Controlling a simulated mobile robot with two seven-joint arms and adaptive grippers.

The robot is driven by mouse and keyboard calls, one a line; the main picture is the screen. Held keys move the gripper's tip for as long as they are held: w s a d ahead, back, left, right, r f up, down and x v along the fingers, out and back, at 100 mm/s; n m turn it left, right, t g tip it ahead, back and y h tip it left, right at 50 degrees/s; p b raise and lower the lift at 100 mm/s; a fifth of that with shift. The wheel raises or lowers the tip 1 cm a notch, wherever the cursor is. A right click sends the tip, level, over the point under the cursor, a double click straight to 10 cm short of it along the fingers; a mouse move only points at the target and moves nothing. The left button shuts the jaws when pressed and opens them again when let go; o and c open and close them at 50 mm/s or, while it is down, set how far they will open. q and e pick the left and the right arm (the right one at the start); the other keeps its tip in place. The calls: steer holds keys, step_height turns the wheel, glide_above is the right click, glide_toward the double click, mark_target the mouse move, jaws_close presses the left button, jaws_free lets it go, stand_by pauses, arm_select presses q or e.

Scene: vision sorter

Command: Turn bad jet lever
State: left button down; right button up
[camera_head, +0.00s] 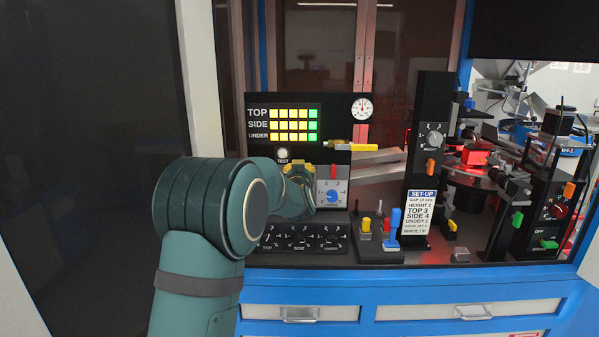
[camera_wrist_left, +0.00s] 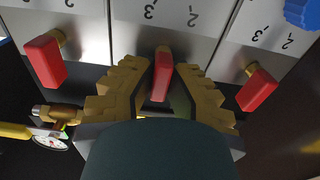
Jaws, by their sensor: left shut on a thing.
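Three red levers with short brass stems stand in a row on light grey panels with upside-down numbers in the left wrist view. They are the left lever (camera_wrist_left: 45,60), the middle lever (camera_wrist_left: 161,82) and the right lever (camera_wrist_left: 257,90). My left gripper (camera_wrist_left: 164,65), with stepped yellow fingers, is shut on the middle lever, one finger on each side. In the head view my left gripper (camera_head: 299,168) is at the panel below the TEST button, and my arm hides most of the row. One red lever (camera_head: 334,172) shows to its right, above a blue knob (camera_head: 332,197).
A light board (camera_head: 296,124) labelled TOP, SIDE, UNDER shows yellow and green cells. A SET-UP card (camera_head: 418,212) hangs on a black post. A yellow-handled valve (camera_head: 352,147) and a round gauge (camera_head: 361,107) are close by. Dials (camera_head: 300,238) lie below my arm; coloured posts (camera_head: 393,222) stand right.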

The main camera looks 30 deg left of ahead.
arm_select(q)
steer(key=shift+r, duration=0.15)
steer(key=c, duration=1)
jaws_free()
steer(key=v, duration=1.2)
steer(key=shift+s+a, duration=0.1)
